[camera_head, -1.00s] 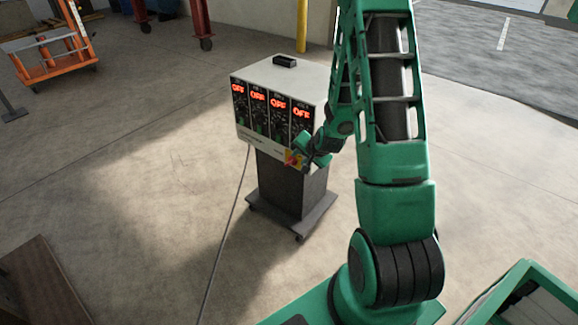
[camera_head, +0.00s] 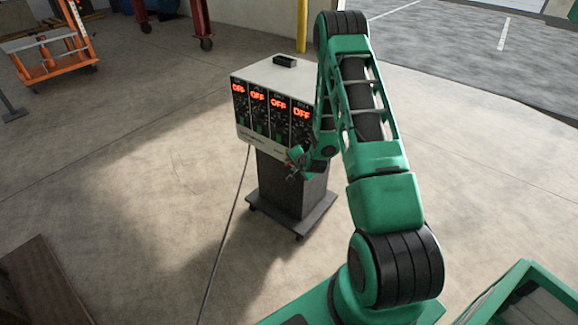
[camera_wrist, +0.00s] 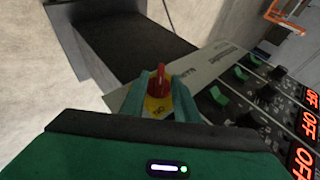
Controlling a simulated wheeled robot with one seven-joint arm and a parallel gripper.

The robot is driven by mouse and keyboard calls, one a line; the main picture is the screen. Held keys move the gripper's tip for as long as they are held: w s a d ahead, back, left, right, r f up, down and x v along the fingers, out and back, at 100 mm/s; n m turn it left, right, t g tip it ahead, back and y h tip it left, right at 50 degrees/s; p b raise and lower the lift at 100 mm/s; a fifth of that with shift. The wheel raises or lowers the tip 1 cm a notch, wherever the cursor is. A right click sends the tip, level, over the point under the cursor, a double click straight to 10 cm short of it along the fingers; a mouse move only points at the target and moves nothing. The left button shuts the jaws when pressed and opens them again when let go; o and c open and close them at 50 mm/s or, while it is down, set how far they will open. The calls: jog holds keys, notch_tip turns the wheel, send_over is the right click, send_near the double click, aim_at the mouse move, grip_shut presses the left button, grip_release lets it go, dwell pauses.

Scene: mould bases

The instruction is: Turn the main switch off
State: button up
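The main switch (camera_wrist: 159,82) is a red knob on a yellow plate, on the lower front edge of the white control box (camera_head: 258,139). In the wrist view its red handle points up the picture, and part of an "ON" label shows on the plate. My gripper (camera_wrist: 160,98) has one green finger on each side of the switch, with yellow plate visible between them. The fingers look apart from the red handle; contact cannot be told. In the head view my gripper (camera_head: 293,165) is at the box's lower right corner and hides most of the switch.
The box front has several panels with red "OFF" displays (camera_head: 257,95) and green switches (camera_wrist: 219,97). The box stands on a dark wheeled pedestal (camera_head: 290,190). A cable (camera_head: 228,225) runs over the floor. An orange cart (camera_head: 50,55) is far left. The floor around is mostly clear.

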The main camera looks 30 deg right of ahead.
jog(key=shift+x, duration=1.2)
grip_shut()
jog(key=shift+a, duration=0.15)
